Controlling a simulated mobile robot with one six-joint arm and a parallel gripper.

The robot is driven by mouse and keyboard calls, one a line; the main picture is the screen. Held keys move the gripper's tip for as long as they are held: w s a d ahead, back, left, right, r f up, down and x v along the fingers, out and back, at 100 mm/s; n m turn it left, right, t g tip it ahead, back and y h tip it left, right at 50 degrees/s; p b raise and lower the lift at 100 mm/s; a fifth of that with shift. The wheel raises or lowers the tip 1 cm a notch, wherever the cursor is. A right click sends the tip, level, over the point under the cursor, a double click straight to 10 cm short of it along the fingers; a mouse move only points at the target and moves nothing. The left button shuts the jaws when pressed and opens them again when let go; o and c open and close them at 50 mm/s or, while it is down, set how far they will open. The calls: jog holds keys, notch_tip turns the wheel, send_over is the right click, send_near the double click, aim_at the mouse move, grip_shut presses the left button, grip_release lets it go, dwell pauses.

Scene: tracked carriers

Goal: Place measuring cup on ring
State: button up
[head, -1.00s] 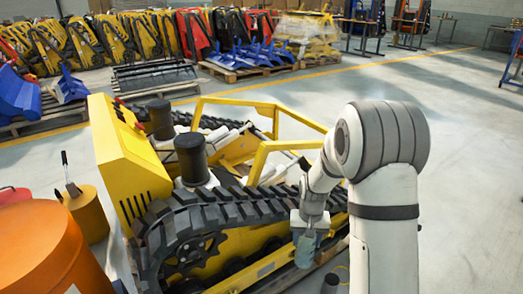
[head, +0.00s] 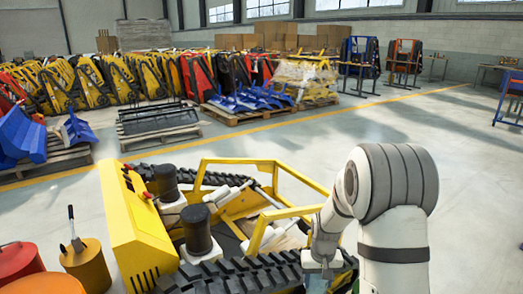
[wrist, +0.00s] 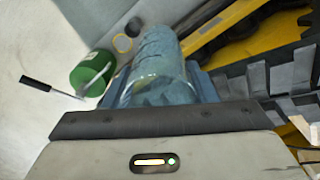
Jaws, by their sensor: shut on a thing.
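My gripper (wrist: 155,95) is shut on a bluish, see-through cylindrical vessel, which I take to be the measuring cup (wrist: 158,62). The cup fills the middle of the wrist view between the jaws. In the head view my gripper (head: 321,264) hangs low beside the tracked machine, and the cup is mostly cut off by the bottom edge. A small yellow ring (wrist: 113,43) lies on the floor in the wrist view, to the upper left of the cup and apart from it. The ring is out of the head view.
A yellow tracked machine (head: 137,225) stands close to my gripper, its black track (wrist: 290,75) at the right of the wrist view. A green can (wrist: 88,72) with a tool stands near the ring. Orange canisters (head: 87,266) stand at left. Open floor (head: 470,200) lies at right.

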notch_tip(320, 180, up, 9)
jog(key=s+p, duration=0.1)
jog(key=p, duration=1.1)
jog(key=shift+s+p, duration=0.3)
jog(key=shift+p, duration=0.05)
